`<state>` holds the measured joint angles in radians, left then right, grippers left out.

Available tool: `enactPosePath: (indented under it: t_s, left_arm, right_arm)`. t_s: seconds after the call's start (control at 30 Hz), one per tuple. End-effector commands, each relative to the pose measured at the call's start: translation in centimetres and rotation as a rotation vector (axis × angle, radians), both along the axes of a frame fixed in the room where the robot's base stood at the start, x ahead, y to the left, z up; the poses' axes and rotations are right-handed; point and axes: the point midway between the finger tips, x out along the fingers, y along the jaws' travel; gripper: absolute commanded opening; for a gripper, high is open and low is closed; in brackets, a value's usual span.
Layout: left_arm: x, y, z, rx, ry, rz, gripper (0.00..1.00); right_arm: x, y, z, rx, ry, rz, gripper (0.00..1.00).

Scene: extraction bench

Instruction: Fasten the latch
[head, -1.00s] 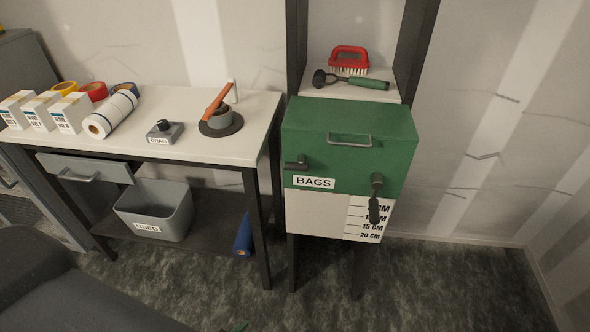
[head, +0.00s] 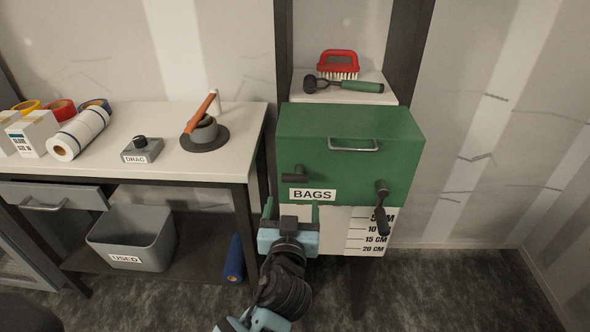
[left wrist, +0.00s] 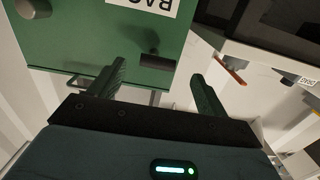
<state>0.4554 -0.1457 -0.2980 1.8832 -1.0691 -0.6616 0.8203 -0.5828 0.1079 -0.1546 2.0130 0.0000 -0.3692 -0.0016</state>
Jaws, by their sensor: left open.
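My left gripper (head: 292,211) is open and empty, in front of the box's lower left part, just below the left latch. In the left wrist view, seen turned over, a dark latch arm (left wrist: 157,61) appears between the spread fingers, apart from both. My right gripper is out of view.
A grey USED bin (head: 130,240) sits below. A red brush (head: 338,64) lies above the box. Floor at right is clear.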

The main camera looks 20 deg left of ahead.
Motion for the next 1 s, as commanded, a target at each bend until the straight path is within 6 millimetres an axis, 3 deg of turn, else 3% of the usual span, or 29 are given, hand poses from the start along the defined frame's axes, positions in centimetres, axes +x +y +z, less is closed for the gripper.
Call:
enactPosePath:
  t_s: [0.13,0.43,0.8,1.0]
  left_arm:
    - [0.7,-0.2,1.5,-0.005,-0.039,0.016,0.76]
    - [1.5,0.0,1.8,-0.004,-0.044,0.018,0.76]
    - [6.5,1.5,1.8,-0.004,-0.044,0.018,0.76]
    - [7.9,1.9,1.6,-0.004,-0.042,0.018,0.76]
  right_arm:
    - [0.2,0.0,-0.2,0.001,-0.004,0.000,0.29]
    - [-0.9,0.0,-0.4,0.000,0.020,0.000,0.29]
    - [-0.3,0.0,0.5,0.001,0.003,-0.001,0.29]
    - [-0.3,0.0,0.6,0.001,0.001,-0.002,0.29]
